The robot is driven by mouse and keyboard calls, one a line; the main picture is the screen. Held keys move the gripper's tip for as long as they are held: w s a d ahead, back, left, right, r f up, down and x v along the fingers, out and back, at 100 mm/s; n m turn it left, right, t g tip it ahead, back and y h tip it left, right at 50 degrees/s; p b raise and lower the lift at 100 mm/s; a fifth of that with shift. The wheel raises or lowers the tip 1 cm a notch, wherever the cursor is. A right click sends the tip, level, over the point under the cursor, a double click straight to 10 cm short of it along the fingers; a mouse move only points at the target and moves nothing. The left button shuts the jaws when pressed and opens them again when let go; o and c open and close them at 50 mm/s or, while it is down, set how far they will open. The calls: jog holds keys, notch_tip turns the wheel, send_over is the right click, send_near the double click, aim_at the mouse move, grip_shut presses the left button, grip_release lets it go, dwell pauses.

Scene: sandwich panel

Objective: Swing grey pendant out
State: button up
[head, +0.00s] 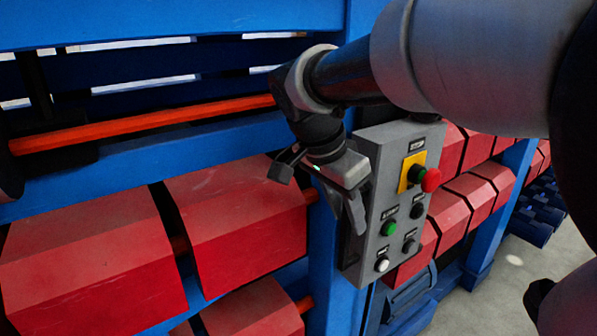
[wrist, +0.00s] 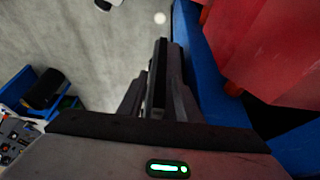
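The grey pendant (head: 375,247) is a box with a yellow plate and red emergency button, a green button, a white button and dark knobs. It hangs beside a blue post in the head view. My gripper (head: 355,215) points down close against its left side, where a dark part of the pendant shows just below the fingers. In the wrist view the fingers (wrist: 160,95) show at the centre with a dark narrow strip between them. I cannot tell whether they touch or grip it.
Red blocks (head: 245,215) fill the blue frame (head: 333,265) left of and behind the pendant. An orange-red bar (head: 150,123) runs across at upper left. Grey floor (head: 530,265) is open at right. The wrist view shows blue bins (wrist: 25,88) and a grey button panel (wrist: 15,140) at left.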

jog(key=shift+d+f, duration=0.1)
jog(key=shift+f, duration=0.1)
grip_shut()
